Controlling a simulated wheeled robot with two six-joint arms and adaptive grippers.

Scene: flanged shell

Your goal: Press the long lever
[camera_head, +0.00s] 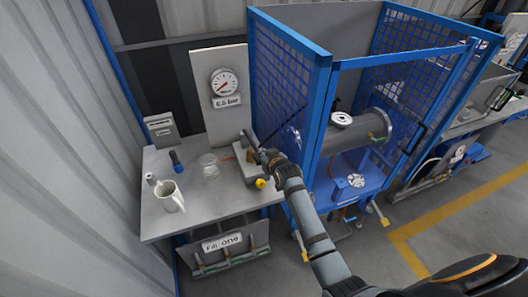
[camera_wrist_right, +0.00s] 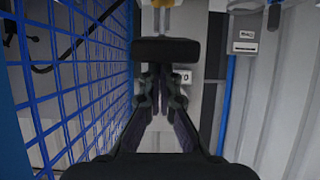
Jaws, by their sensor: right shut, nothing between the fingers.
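The long lever (camera_head: 282,125) is a thin dark rod in the head view. It slants up and to the right from the grey pump block (camera_head: 246,170) on the workbench, in front of the blue mesh. My right gripper (camera_head: 257,154) is at the pump block, close to the rod's lower end. Whether it touches the lever cannot be told. A yellow knob (camera_head: 260,184) sits at the block's front. My left gripper is out of view.
A pressure gauge (camera_head: 224,82) is on a grey panel behind the bench. A jug (camera_head: 170,196), a blue-black torch-like item (camera_head: 176,160) and a clear dish (camera_head: 209,165) stand left on the workbench (camera_head: 205,207). The blue mesh cage (camera_head: 283,75) stands close on the right.

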